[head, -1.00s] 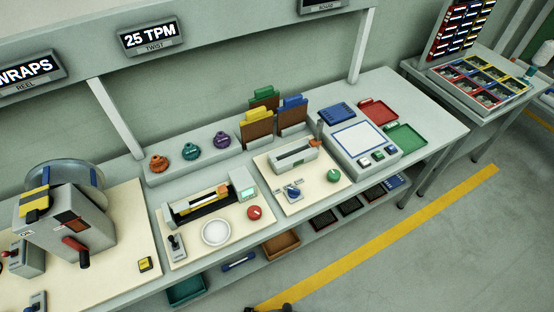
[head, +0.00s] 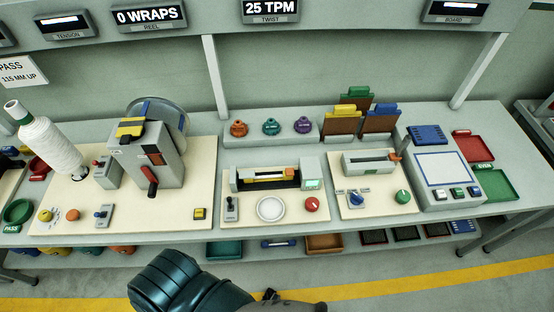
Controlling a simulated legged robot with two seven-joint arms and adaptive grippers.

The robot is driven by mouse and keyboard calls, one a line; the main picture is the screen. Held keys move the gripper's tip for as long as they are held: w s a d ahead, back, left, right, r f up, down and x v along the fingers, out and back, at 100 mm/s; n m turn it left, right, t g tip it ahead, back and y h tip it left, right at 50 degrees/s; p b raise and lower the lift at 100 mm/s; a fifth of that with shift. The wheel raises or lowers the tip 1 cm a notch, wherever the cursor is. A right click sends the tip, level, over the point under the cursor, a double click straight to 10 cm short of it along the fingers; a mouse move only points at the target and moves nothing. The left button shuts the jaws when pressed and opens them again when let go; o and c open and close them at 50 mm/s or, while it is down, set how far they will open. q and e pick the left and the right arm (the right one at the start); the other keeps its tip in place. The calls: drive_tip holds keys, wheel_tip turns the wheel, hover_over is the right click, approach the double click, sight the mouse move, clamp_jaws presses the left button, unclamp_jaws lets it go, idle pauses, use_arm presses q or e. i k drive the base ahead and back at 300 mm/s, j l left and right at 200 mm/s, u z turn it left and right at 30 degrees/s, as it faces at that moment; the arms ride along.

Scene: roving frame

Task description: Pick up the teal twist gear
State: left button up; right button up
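The teal twist gear (head: 271,127) stands on a low grey shelf at the back of the bench, in the middle of the head view. An orange gear (head: 238,128) stands to its left and a purple gear (head: 303,125) to its right, with gaps between them. Nothing covers the teal gear. A dark blue-teal rounded part of my own body shows at the bottom, well in front of the bench. Neither gripper can be made out.
In front of the gears is a twist tester (head: 270,176) with a round white dish (head: 270,208) and a red knob (head: 312,204). A grey reel machine (head: 150,155) stands left. Board holders (head: 346,121) stand right of the gears. Floor in front is open.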

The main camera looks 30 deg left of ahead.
sight(271, 127)
drive_tip(key=i+u, duration=0.1)
drive_tip(key=u, duration=1.05)
